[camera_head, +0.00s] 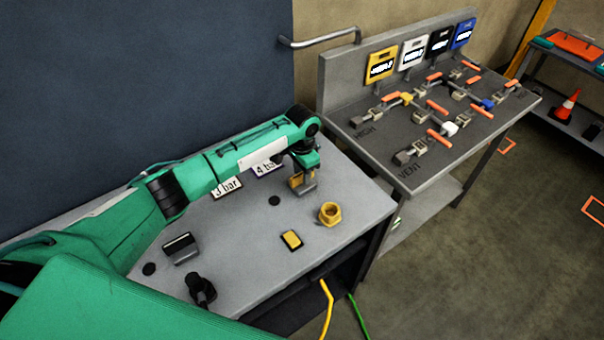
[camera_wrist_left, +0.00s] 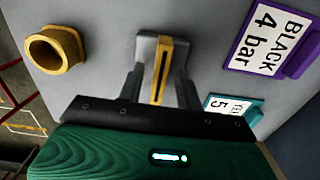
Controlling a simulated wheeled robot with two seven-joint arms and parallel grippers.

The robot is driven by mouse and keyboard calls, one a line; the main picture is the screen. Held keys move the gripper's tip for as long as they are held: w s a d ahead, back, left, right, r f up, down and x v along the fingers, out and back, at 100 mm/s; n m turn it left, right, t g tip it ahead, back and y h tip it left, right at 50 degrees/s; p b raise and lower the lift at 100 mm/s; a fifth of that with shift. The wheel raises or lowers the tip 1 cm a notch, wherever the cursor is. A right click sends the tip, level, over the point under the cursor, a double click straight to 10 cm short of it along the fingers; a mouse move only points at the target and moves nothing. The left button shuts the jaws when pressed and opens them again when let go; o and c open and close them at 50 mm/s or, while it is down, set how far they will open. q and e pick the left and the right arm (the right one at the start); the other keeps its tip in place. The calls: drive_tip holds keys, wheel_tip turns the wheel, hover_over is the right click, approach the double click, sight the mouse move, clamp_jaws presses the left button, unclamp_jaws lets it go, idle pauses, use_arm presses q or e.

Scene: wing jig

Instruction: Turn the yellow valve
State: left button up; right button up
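Gaps seem to show between the fingers and the yellow stripe; contact is not clear. My right gripper is in neither view.
A yellow hex fitting (camera_head: 330,214) and a yellow-and-black block (camera_head: 291,240) sit on the grey bench (camera_head: 245,275). A grey block (camera_head: 180,248) and a black knob (camera_head: 201,289) stand nearer. A second bench with several levers (camera_head: 437,138) is at the right.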

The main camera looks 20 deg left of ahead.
use_arm(q)
wheel_tip(320, 180, up, 13)
drive_tip(key=b, duration=0.3)
idle(0.4)
